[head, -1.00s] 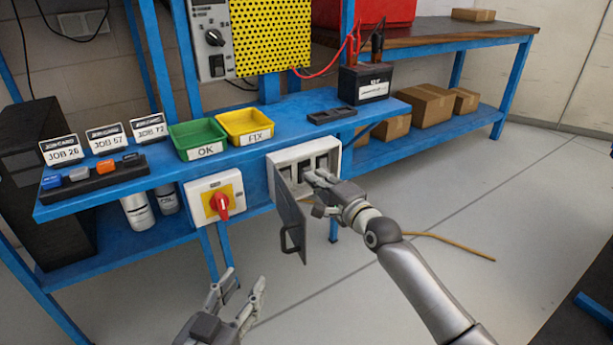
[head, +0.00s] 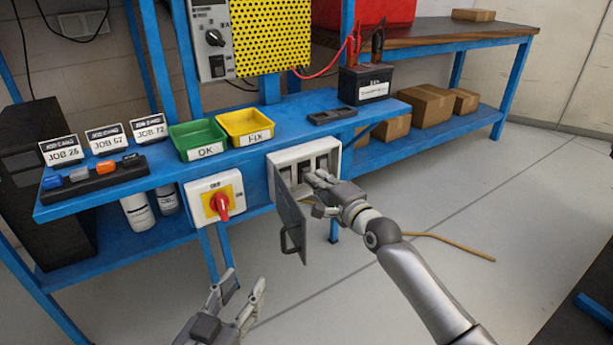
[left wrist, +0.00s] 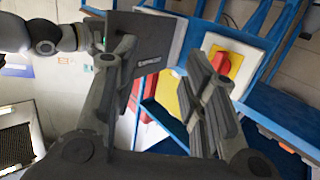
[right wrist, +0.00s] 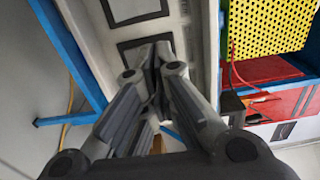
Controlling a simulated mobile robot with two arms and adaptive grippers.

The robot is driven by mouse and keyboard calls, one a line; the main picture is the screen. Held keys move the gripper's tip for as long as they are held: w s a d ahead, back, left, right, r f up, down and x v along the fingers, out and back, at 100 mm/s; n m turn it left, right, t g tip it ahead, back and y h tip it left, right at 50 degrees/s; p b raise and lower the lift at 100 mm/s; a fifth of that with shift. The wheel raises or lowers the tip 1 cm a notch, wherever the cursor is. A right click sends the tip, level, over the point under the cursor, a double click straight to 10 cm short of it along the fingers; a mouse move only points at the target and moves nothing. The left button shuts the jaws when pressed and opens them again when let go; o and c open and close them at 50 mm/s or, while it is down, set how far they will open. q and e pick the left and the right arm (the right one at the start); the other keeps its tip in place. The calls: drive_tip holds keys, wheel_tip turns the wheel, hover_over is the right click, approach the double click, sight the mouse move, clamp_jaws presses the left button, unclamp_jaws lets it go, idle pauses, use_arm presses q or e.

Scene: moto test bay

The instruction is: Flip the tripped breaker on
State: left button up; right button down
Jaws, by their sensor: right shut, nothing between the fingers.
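The white breaker box (head: 283,156) is fixed to the front of the blue bench, and its grey door (head: 291,222) hangs open toward me. The box has several dark-framed breaker openings; a dark frame (right wrist: 133,9) shows in the right wrist view. My right gripper (head: 318,180) is shut and empty, with its fingertips at the box's lower front, over one of the openings. It hides that breaker, so I cannot tell the lever's position or whether I touch it. My left gripper (head: 243,291) is open and empty, low and left of the door.
A yellow-and-red rotary switch (head: 217,203) is on the bench front, left of the box. Green (head: 198,138) and yellow (head: 245,127) bins and a battery (head: 365,84) stand on the bench. The open door is between my grippers. The floor to the right is mostly clear.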

use_arm(q)
drive_tip(key=shift+r, duration=0.1)
use_arm(e)
drive_tip(key=shift+w+a+b, duration=0.25)
drive_tip(key=shift+w+b, duration=0.05)
drive_tip(key=shift+b, duration=0.05)
use_arm(q)
drive_tip(key=shift+w+d+r+t+h, duration=0.1)
drive_tip(key=shift+d+r+t+h, duration=0.1)
drive_tip(key=shift+r+t, duration=0.5)
drive_tip(key=shift+w+d+r+t+h, duration=0.15)
drive_tip(key=shift+r+t, duration=0.25)
drive_tip(key=shift+r, duration=0.6)
use_arm(e)
drive_tip(key=shift+w, duration=0.15)
use_arm(q)
drive_tip(key=shift+s+r, duration=0.1)
drive_tip(key=shift+r, duration=0.1)
use_arm(e)
drive_tip(key=shift+w+a, duration=0.1)
